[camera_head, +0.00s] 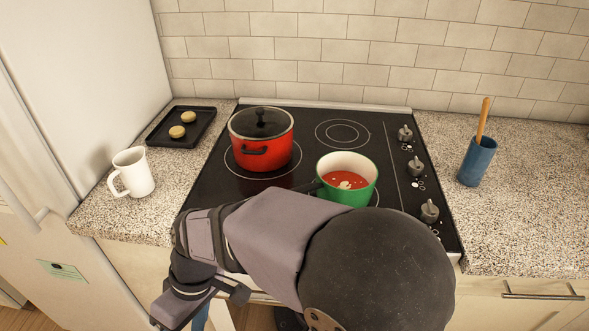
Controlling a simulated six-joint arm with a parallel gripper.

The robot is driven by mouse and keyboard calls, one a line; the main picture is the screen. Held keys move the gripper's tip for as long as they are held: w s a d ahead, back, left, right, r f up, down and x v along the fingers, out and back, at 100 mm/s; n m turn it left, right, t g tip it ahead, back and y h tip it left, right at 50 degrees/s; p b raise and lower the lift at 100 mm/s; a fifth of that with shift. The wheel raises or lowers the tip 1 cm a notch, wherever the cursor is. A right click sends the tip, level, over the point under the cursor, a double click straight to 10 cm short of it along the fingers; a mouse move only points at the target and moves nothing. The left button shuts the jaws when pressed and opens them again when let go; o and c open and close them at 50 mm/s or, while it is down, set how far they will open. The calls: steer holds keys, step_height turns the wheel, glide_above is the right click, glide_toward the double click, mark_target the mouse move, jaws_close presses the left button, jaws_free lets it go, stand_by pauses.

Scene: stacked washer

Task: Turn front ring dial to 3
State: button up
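Three grey dials line the right side of the black glass stove top (310,122). The front dial (430,210) is nearest to me. The middle dial (416,166) and the back dial (405,133) are behind it. The marks by the front dial are too small to read, so I cannot tell its setting. My arm crosses the front of the stove and bends down at the lower left, well left of the front dial. My gripper's fingers do not show, and nothing of mine is seen touching a dial.
A red lidded pot (262,150) stands at the stove's left. A green pot (348,193) of red soup stands front centre, close behind my arm. A blue utensil cup (477,163) is on the right counter. A white mug (133,172) and dark tray (168,138) are left.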

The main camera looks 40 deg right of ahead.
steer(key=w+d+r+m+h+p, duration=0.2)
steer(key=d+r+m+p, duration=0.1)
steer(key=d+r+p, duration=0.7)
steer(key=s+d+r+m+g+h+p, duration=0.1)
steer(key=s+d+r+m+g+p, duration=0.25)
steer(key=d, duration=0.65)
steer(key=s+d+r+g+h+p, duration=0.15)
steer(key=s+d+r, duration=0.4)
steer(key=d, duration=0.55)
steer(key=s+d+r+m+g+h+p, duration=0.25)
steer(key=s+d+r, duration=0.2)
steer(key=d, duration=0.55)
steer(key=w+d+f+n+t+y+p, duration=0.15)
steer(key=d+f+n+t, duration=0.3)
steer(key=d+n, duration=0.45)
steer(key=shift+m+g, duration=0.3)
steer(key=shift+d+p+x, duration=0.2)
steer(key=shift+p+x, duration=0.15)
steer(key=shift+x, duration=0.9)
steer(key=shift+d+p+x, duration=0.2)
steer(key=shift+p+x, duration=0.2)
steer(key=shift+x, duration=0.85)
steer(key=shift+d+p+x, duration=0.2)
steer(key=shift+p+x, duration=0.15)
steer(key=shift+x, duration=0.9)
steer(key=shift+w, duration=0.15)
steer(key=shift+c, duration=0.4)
